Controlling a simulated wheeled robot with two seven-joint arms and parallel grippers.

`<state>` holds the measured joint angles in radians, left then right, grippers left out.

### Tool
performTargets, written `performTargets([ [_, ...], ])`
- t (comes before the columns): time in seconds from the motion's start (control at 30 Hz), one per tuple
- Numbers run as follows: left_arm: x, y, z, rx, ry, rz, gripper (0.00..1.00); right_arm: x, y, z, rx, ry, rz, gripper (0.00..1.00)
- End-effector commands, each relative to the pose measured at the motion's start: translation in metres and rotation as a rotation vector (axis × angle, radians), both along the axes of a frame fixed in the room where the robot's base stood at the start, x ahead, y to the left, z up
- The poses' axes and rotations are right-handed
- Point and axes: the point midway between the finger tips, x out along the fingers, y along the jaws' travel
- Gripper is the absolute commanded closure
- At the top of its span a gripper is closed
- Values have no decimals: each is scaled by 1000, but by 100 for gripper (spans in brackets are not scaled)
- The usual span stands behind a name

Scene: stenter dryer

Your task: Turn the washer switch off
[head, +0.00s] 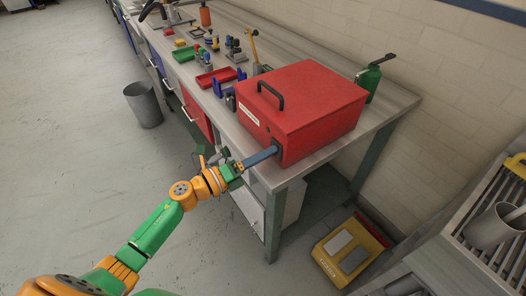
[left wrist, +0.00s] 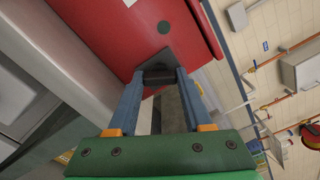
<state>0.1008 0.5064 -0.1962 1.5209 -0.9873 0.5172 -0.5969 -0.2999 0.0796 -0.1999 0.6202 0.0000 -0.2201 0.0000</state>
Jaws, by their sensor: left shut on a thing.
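The red box-shaped machine (head: 310,102), which I take as the washer, stands on the bench's front corner with a dark handle on its lid. My left gripper (head: 275,150) reaches in from the left to the machine's near lower side. In the left wrist view, the blue fingers of my left gripper (left wrist: 159,78) close on a small dark switch (left wrist: 158,68) that juts from a grey plate on the red machine (left wrist: 120,32). The fingers hide part of the switch, so I cannot tell its setting. My right gripper is not in view.
A grey bin (head: 143,104) stands on the open floor at left. A yellow case (head: 349,248) lies on the floor at right, near a slatted rack (head: 500,205).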

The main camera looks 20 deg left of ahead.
Motion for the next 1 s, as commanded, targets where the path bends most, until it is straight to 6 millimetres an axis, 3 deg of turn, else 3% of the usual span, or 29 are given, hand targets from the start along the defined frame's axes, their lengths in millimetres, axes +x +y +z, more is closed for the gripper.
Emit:
performTargets([
  [0.5, 0, 0, 1, -316, 247, -1, 100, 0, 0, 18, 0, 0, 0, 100],
  [1.0, 0, 0, 0, -419, 328, -1, 100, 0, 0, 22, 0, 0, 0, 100],
])
